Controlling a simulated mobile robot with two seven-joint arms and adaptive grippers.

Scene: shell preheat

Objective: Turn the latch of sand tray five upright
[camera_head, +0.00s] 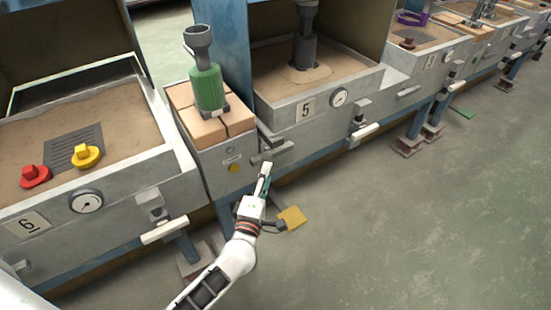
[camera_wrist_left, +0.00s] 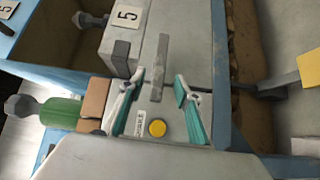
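Sand tray five (camera_head: 340,110) carries a "5" plate (camera_head: 305,109) and a dial on its front. A grey bar latch (camera_head: 274,152) lies level, along the tray front, near its left end. It also shows in the left wrist view (camera_wrist_left: 159,68), where the picture is turned sideways. My left gripper (camera_head: 265,168) is just in front of and below the latch. In the wrist view my left gripper (camera_wrist_left: 158,105) is open, its green-padded fingers apart, with the bar lying ahead between their lines. I see no contact. My right gripper is not in view.
A green-bodied tool (camera_head: 208,88) stands on wooden blocks left of tray five. A yellow button (camera_head: 234,168) is below it. A white-handled lever (camera_head: 364,132) juts out further right. A yellow pedal (camera_head: 292,218) is near the floor. Tray six (camera_head: 120,205) is at left; floor at right is clear.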

